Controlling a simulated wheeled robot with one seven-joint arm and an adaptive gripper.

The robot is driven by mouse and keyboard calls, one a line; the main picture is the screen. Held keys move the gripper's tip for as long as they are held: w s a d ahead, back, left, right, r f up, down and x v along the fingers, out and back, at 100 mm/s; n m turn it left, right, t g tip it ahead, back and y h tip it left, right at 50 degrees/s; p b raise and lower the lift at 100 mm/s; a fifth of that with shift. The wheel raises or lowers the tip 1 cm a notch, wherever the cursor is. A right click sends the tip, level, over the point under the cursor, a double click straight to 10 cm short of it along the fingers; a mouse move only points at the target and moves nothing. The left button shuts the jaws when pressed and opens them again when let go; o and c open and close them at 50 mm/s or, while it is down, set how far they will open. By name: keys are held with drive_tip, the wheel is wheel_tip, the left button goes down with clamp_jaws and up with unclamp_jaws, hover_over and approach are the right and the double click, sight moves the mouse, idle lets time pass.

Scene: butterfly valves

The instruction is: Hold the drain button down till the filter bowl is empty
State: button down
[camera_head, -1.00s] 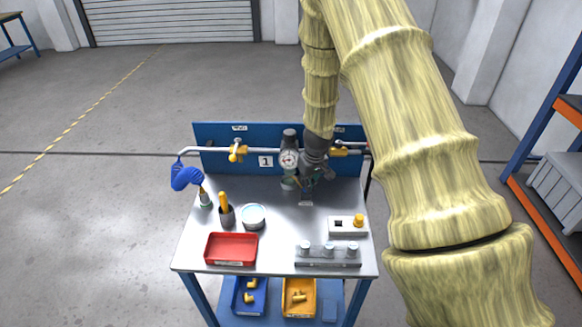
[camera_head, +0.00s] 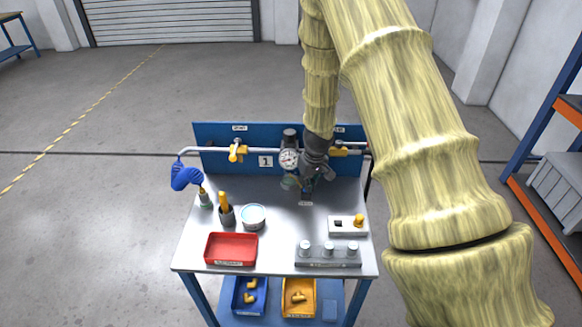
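The filter regulator with its round gauge (camera_head: 289,159) is mounted on the blue back panel. Its filter bowl (camera_head: 288,183) hangs below the gauge, partly covered by my gripper. I cannot make out the liquid level in the bowl. The drain button is not distinguishable; the bowl's underside is small and partly hidden. My gripper (camera_head: 305,187) points down just right of the bowl, low over the bench. Whether it touches the bowl, and how its fingers are set, is too small and dark to tell.
Yellow-handled valves (camera_head: 237,152) sit on the pipe.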

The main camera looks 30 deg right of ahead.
drive_tip(key=shift+s+a+f, duration=0.1)
drive_tip(key=shift+a+f, duration=0.1)
drive_tip(key=shift+a, duration=0.1)
drive_tip(key=shift+w+d+r+p, duration=0.1)
drive_tip(key=shift+w+r+p, duration=0.15)
drive_tip(key=shift+r+p, duration=0.6)
drive_tip(key=shift+w+p+v, duration=0.2)
drive_tip(key=shift+p+v, duration=0.25)
drive_tip(key=shift+v, duration=0.65)
drive_tip(key=shift+d+r+p, duration=0.2)
drive_tip(key=shift+r+p, duration=0.35)
drive_tip(key=shift+r, duration=0.05)
drive_tip(key=shift+a+r+p, duration=0.2)
drive_tip(key=shift+r+p, duration=0.3)
drive_tip(key=shift+r, duration=0.35)
drive_tip(key=shift+d+r, duration=0.15)
drive_tip(key=shift+r, duration=0.1)
